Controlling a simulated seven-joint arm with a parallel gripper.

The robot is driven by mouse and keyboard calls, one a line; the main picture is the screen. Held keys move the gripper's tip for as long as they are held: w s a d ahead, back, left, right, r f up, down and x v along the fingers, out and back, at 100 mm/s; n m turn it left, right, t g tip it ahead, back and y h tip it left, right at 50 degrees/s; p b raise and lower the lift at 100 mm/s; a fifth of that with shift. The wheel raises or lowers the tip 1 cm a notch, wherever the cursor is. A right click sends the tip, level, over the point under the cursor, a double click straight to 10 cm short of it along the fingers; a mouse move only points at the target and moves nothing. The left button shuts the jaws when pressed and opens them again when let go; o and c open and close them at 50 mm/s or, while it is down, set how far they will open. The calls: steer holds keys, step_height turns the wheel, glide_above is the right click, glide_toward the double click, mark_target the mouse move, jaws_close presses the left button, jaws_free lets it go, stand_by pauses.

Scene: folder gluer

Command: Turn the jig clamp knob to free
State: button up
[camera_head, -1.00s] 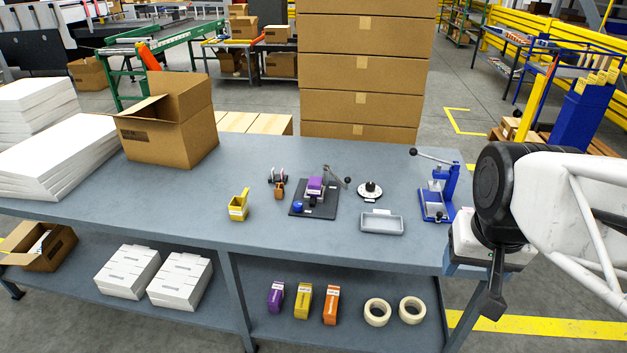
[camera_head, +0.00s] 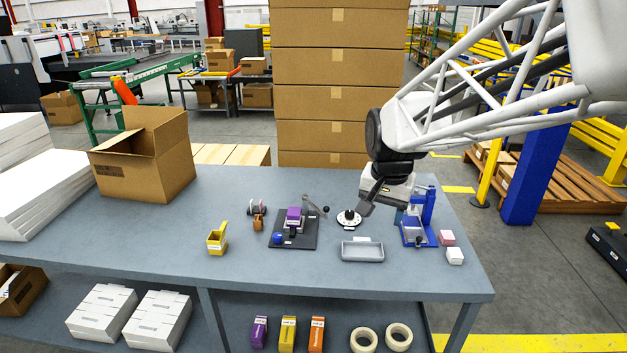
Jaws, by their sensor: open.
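A black knob (camera_head: 349,216) stands on a round white dial plate (camera_head: 347,224) on the grey bench. The marks on the plate are too small to read. To its left, a black jig plate (camera_head: 281,242) carries a purple block (camera_head: 293,218), a lever with a dark ball end (camera_head: 325,210) and a blue round part (camera_head: 278,238). I cannot tell for certain which round part is the clamp knob. My gripper (camera_head: 366,207) is open and empty, pointing down just right of the black knob. Contact with the knob cannot be made out.
A grey tray (camera_head: 362,252) lies in front of the dial. A yellow bin (camera_head: 217,240) is at left. The bench front is clear.

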steer(key=w+a+f+m, duration=0.1)
steer(key=w+a+f, duration=0.3)
steer(key=w+a, duration=0.45)
steer(key=m+g, duration=0.2)
steer(key=m, duration=0.2)
glide_above(277, 235)
step_height(277, 235, down, 19)
steer(key=shift+f, duration=0.1)
steer(key=shift+f, duration=3.85)
